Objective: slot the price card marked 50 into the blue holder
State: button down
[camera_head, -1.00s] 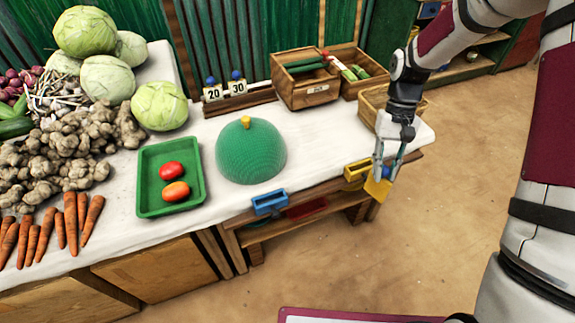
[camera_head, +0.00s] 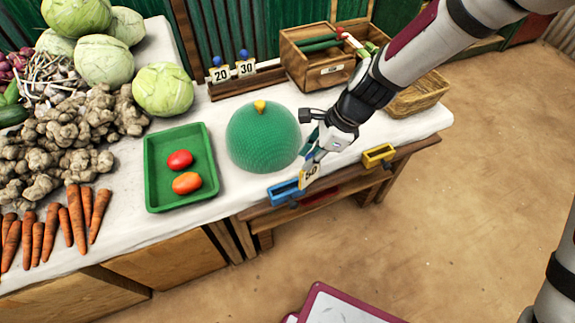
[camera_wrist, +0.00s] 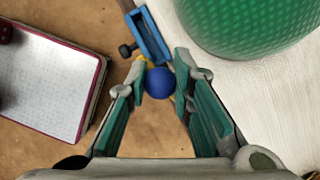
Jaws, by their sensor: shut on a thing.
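The price card marked 50 (camera_head: 310,175) is in my gripper (camera_head: 312,158), upright or slightly tilted, just right of the blue holder (camera_head: 282,191) on the table's front edge. In the wrist view, my gripper (camera_wrist: 158,84) is shut on the card's blue knob (camera_wrist: 159,82). A little yellow of the card shows behind the knob, and most of the card is hidden there. The blue holder (camera_wrist: 152,38) lies just beyond the fingertips, with its open slot visible. The card looks close to the holder's right end; I cannot tell whether they touch.
A yellow holder (camera_head: 378,156) is on the same edge to the right. The green dome (camera_head: 262,138) stands close behind the blue holder. A green tray (camera_head: 157,197) with two tomatoes lies left. Cards 20 (camera_head: 221,75) and 30 (camera_head: 246,68) stand at the back.

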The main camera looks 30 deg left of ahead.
jog(key=s+a+f+m+t+b, duration=0.1)
jog(key=s+a+f+m+b, duration=0.1)
jog(key=s+a+m, duration=0.1)
jog(key=shift+s+a+f, duration=0.3)
jog(key=shift+a+f, duration=0.05)
jog(key=shift+a, duration=0.5)
jog(key=c, duration=0.8)
grip_release()
jog(key=shift+o, duration=0.2)
jog(key=shift+r, duration=0.15)
notch_tip(320, 180, up, 7)
jog(key=p, duration=0.6)
jog(key=shift+p, duration=0.35)
